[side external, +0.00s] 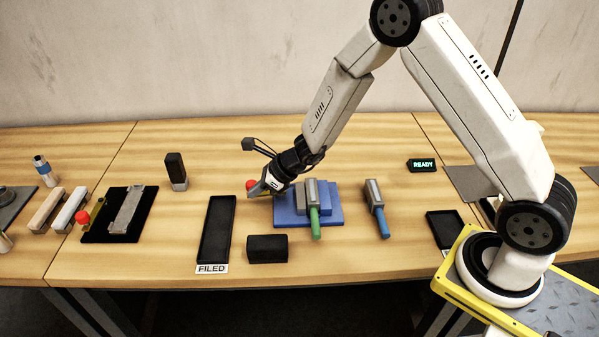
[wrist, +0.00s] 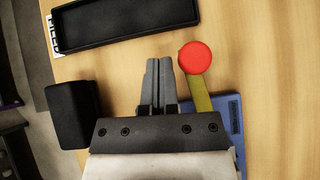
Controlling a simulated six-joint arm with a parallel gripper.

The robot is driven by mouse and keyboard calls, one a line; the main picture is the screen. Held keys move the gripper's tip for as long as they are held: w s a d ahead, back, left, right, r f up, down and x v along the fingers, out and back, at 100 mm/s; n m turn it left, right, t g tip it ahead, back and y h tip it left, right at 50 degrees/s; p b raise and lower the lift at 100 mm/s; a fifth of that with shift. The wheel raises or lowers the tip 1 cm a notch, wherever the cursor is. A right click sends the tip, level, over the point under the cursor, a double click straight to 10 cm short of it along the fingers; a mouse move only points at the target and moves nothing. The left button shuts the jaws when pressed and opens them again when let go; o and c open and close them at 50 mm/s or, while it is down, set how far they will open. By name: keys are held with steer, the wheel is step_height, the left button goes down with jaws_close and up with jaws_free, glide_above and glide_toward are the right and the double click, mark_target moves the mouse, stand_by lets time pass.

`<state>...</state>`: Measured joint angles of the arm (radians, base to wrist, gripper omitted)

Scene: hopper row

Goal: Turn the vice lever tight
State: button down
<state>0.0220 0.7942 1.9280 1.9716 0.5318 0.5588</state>
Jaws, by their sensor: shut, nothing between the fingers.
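The vice lever shows in the wrist view as a yellow bar (wrist: 201,95) with a round red knob (wrist: 195,57). In the side view the knob (side external: 251,185) shows at the left of the blue vice base (side external: 283,217). The base also shows in the wrist view (wrist: 233,118), partly hidden by my gripper. Grey blocks (side external: 308,190) stand on the base, with a green handle (side external: 315,222) at the front. My gripper (wrist: 160,62) is shut and empty, its fingertips just left of the knob in the wrist view. I cannot tell whether they touch the lever.
A black tray (side external: 216,230) labelled FILED and a black block (side external: 267,249) lie in front left. A blue-handled tool (side external: 377,208) lies right of the base. A black plate (side external: 117,232) with another red knob (side external: 82,217) is far left. A READY display (side external: 423,165) stands behind right.

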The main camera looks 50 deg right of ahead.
steer(key=shift+s+a, duration=0.15)
steer(key=shift+s, duration=0.25)
steer(key=s, duration=0.1)
steer(key=s+a, duration=0.1)
steer(key=shift+s+r, duration=0.15)
steer(key=shift+s, duration=0.15)
steer(key=s+a+r, duration=0.2)
steer(key=s+r, duration=0.4)
steer(key=shift+s+r, duration=0.15)
steer(key=shift+r, duration=0.2)
steer(key=shift+f, duration=0.1)
steer(key=w+a+m+g+h, duration=0.1)
steer(key=w+a+h, duration=0.3)
steer(key=a+h, duration=0.4)
steer(key=shift+w+h, duration=0.15)
steer(key=shift+h, duration=2.65)
